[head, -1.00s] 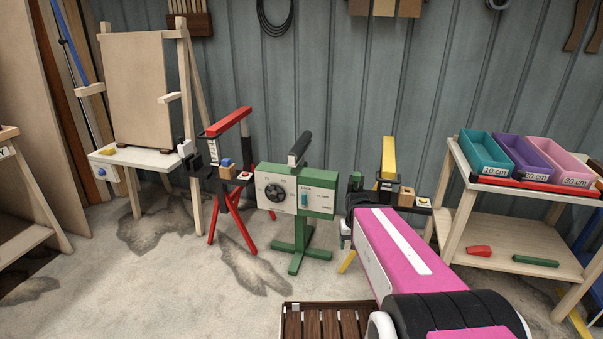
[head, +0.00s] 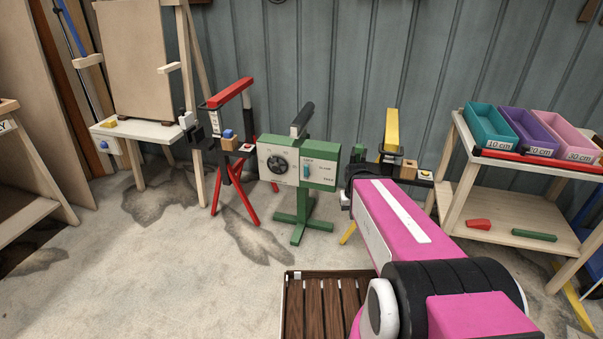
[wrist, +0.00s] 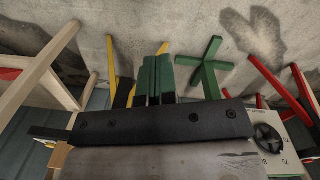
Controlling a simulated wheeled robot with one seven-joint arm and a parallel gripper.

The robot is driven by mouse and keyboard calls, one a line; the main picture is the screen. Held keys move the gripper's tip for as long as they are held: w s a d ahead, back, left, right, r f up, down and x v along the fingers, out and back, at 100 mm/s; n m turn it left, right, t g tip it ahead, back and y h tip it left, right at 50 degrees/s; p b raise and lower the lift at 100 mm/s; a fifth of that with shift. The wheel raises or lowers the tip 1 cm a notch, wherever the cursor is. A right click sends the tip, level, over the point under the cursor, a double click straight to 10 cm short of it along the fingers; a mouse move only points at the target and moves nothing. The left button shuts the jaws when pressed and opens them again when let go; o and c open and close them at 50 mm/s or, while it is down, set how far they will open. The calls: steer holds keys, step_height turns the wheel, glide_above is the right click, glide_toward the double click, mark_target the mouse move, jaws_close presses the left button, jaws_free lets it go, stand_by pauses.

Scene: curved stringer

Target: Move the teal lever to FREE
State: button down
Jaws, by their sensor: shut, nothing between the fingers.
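The teal lever (head: 306,171) is a small upright piece on the pale front panel of a green machine (head: 325,174), right of a dark round dial (head: 279,165). Labels beside the lever are too small to read surely. My gripper (head: 358,153) is right of the machine, apart from the lever. In the wrist view its green fingers (wrist: 155,79) are together with nothing between them. The dial also shows there (wrist: 268,137), at the lower right, but the lever is out of that view.
A red stand (head: 231,93) is left of the machine and a yellow stand (head: 391,132) is behind my arm. A wooden cart (head: 505,205) with teal, purple and pink bins is at right. A brown slatted crate (head: 320,305) lies in front. The floor before the machine is clear.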

steer(key=w+a+f+n+h, duration=0.2)
steer(key=w+a+f+h, duration=0.15)
steer(key=w, duration=0.55)
steer(key=n+t+h, duration=0.3)
steer(key=t+h, duration=0.2)
steer(key=h, duration=0.4)
glide_toward(307, 171)
steer(key=s+d+f, duration=0.4)
steer(key=w+a+r+t+h, duration=0.1)
steer(key=w+a+t+h, duration=0.1)
steer(key=a, duration=1)
steer(key=shift+w+n+t+h, duration=0.35)
steer(key=shift+w+t, duration=0.5)
steer(key=shift+t, duration=0.15)
steer(key=shift+a, duration=0.15)
steer(key=x, duration=1)
steer(key=shift+s+d, duration=0.3)
steer(key=shift+d, duration=0.7)
steer(key=shift+s+d, duration=0.25)
steer(key=shift+d, duration=0.75)
